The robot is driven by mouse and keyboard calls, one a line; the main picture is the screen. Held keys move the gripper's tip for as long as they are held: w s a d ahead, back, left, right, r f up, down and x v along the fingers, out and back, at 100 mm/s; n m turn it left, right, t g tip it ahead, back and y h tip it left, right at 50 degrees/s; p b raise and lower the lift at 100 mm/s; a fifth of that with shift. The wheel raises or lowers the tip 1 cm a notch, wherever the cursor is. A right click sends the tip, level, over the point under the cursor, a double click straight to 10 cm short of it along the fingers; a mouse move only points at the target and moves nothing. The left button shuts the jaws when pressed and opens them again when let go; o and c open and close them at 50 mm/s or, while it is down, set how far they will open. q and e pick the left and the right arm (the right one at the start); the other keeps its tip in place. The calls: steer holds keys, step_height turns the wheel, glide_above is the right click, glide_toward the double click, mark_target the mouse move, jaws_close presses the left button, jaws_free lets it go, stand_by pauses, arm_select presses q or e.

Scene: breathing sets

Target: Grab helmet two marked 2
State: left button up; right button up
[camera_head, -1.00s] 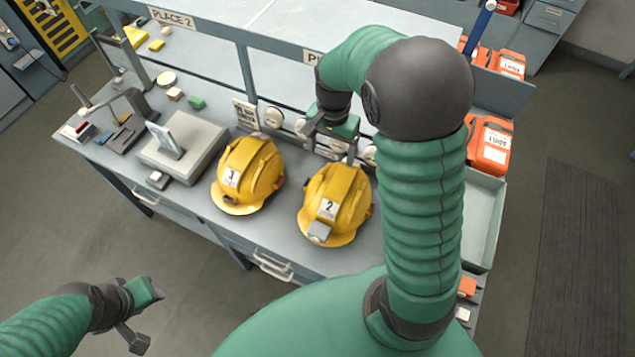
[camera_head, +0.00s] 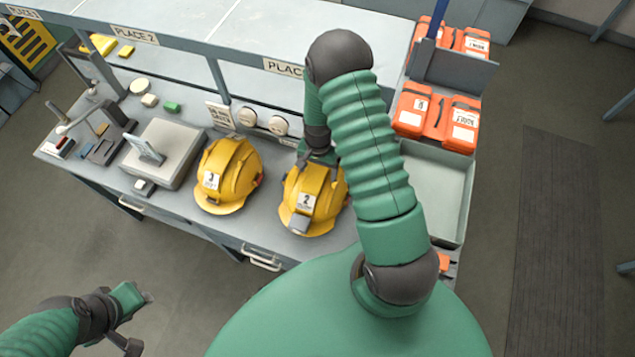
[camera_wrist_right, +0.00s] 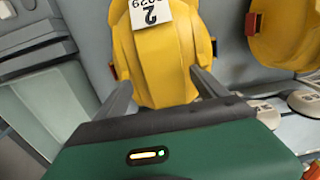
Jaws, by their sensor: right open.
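The yellow helmet marked 2 (camera_head: 313,205) sits on the grey workbench near its front edge, label facing me. It also shows in the right wrist view (camera_wrist_right: 160,55), its ridged shell lying between and beyond the fingers. My right gripper (camera_head: 312,165) is open at the back of this helmet, fingers to either side of its shell; contact is unclear. The right gripper also shows in the wrist view (camera_wrist_right: 160,92). A second yellow helmet, marked 3 (camera_head: 228,175), sits to its left. My left gripper (camera_head: 140,320) hangs empty off the front of the bench, its fingers apart.
Orange cases (camera_head: 437,117) stand right of the bench, behind an empty grey tray (camera_head: 440,185). A grey scale-like box (camera_head: 165,152) and small tools are at the left. A shelf with place labels (camera_head: 135,35) runs along the back.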

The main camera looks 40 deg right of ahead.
steer(key=shift+w+a+f, duration=0.1)
steer(key=shift+a+f, duration=0.1)
steer(key=shift+f, duration=0.8)
steer(key=shift+w+a+f, duration=0.1)
steer(key=shift+a, duration=0.4)
steer(key=shift+c, duration=0.5)
steer(key=c, duration=0.5)
steer(key=shift+d, duration=0.25)
steer(key=c, duration=0.7)
arm_select(q)
steer(key=shift+w+a+r, duration=0.1)
steer(key=shift+a+r, duration=0.2)
steer(key=shift+a, duration=0.3)
arm_select(e)
jaws_close()
